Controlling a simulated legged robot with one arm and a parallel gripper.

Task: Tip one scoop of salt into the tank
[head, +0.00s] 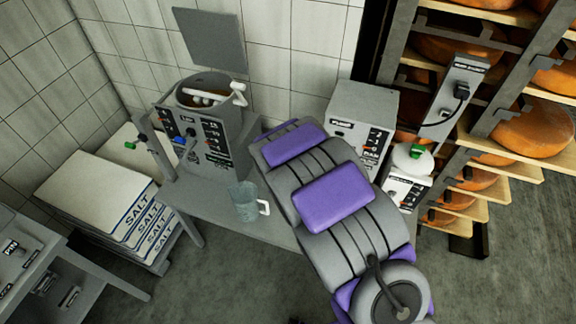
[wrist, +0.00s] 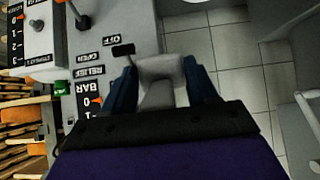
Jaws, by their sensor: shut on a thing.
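The grey tank (head: 236,102), round and open-topped, stands at the back left of the table in the head view, with brownish contents and a white bar across its mouth. In the wrist view my gripper (wrist: 160,88) is shut on a pale grey scoop (wrist: 162,68), which sits between the two dark blue fingers. I cannot tell whether salt lies in the scoop. In the head view my arm hides the gripper and scoop. Stacked salt bags (head: 100,195) lie left of the table.
A clear jug (head: 244,203) stands on the grey table (head: 208,190). A pump box (head: 362,100) stands right of the tank, partly behind my arm. Shelves with orange cheese wheels (head: 535,128) fill the right. In the wrist view a labelled panel (wrist: 110,20) is close on the left.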

